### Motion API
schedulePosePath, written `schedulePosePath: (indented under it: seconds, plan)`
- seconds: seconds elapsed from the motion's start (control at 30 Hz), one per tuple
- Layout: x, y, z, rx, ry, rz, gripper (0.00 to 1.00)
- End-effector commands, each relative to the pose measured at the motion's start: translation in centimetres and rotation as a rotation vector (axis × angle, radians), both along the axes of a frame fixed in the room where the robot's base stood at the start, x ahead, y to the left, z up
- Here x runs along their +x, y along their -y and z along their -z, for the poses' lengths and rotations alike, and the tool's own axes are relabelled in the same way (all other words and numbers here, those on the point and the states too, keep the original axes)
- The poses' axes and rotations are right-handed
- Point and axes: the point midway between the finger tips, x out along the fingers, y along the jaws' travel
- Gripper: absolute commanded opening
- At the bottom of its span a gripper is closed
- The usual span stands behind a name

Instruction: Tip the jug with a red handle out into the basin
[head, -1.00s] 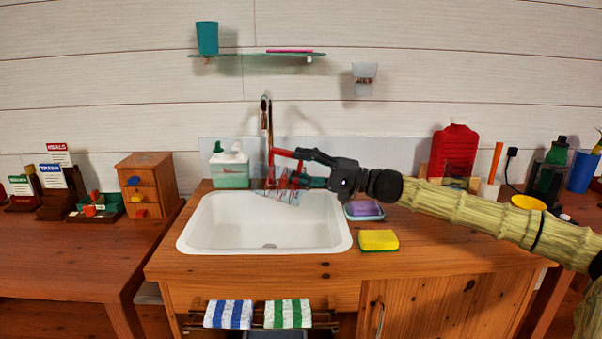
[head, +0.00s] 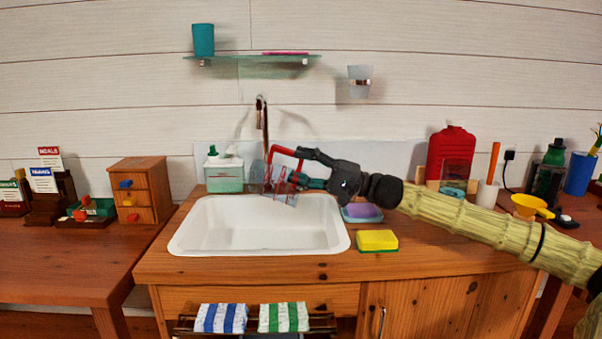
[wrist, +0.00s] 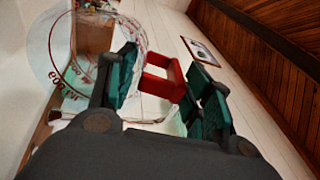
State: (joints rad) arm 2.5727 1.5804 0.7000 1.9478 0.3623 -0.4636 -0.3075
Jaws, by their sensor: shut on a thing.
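The clear jug (head: 273,184) with red markings and a red handle (head: 285,151) is held over the back of the white basin (head: 260,240), in front of the tap (head: 262,125). It looks tilted, with its mouth to the left. My gripper (head: 304,168) reaches in from the right and is shut on the red handle. In the wrist view, the handle (wrist: 165,80) lies between the green finger pads, and the jug's round clear body (wrist: 60,65) is at the left. I cannot tell whether the jug holds anything. The basin shows no visible contents.
A glass shelf (head: 250,58) is above. A red bottle (head: 452,152) stands at the back right.

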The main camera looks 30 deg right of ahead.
Motion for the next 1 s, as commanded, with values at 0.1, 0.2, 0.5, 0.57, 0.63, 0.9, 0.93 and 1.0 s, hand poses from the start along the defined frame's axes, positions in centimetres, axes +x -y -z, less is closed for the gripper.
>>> schedulePosePath:
  seconds: [0.1,0.2,0.5,0.57,0.63,0.9,0.93,1.0]
  plan:
    - [-0.12,0.11,0.22,0.007,0.009,0.000,0.00]
    - [-0.16,0.16,0.24,0.012,0.014,0.000,0.00]
    - [-0.31,0.35,0.31,0.028,0.029,0.001,0.00]
    - [-0.34,0.39,0.33,0.031,0.031,0.000,0.00]
    - [-0.38,0.44,0.35,0.035,0.035,0.001,0.00]
    - [-0.55,0.63,0.40,0.050,0.048,0.000,0.00]
    - [-0.56,0.64,0.41,0.051,0.050,0.000,0.00]
    - [-0.61,0.70,0.43,0.056,0.054,0.001,0.00]
